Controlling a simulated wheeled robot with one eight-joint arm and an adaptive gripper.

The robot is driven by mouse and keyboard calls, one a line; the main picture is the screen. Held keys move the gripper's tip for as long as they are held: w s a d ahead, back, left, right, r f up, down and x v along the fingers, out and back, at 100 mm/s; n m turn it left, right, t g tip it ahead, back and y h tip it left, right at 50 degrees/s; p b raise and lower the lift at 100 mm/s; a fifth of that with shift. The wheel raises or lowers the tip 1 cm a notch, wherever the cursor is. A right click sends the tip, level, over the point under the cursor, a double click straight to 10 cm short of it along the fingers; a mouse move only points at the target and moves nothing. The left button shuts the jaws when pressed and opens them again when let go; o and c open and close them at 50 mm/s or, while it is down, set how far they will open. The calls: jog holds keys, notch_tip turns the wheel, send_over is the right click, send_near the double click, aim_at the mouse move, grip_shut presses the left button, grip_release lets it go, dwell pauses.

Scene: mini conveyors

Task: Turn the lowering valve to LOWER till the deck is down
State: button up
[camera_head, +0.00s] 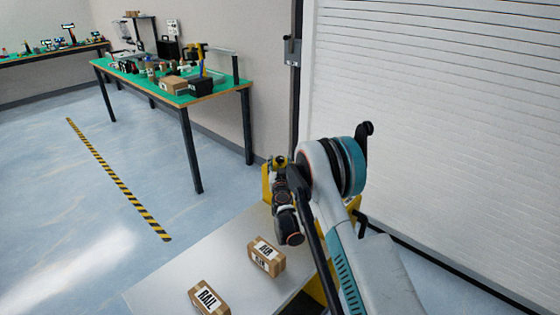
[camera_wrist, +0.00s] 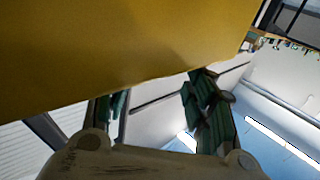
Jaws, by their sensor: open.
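The deck (camera_head: 215,262) is a pale grey plate low in the head view, raised above the floor. Two cardboard boxes lie on it, one marked RAIL (camera_head: 209,297) and one marked AIR (camera_head: 266,257). Yellow parts (camera_head: 266,184) stand at its far edge, beside the end of my arm. In the wrist view a broad yellow surface (camera_wrist: 110,50) fills the upper left. My gripper (camera_wrist: 158,98) is open, its two green-padded fingers apart below the yellow edge, which hides their tips. I see nothing held. I cannot make out the lowering valve or its marking.
A green-topped workbench (camera_head: 215,88) with boxes and tools stands behind, and another bench (camera_head: 40,60) is at the far left. A white roller shutter (camera_head: 430,130) closes the right side. The floor around the striped tape (camera_head: 115,178) is clear.

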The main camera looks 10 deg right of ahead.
jog(key=s+a, duration=0.1)
jog(key=s, duration=0.7)
jog(key=shift+a, duration=0.2)
jog(key=m+g+h+p, duration=0.45)
jog(key=m+h, duration=0.25)
jog(key=h, duration=0.3)
send_near(277, 160)
jog(key=shift+g, duration=0.35)
jog(key=b+x, duration=0.4)
jog(key=x, duration=0.6)
jog(key=shift+x, duration=0.8)
jog(key=shift+r, duration=0.2)
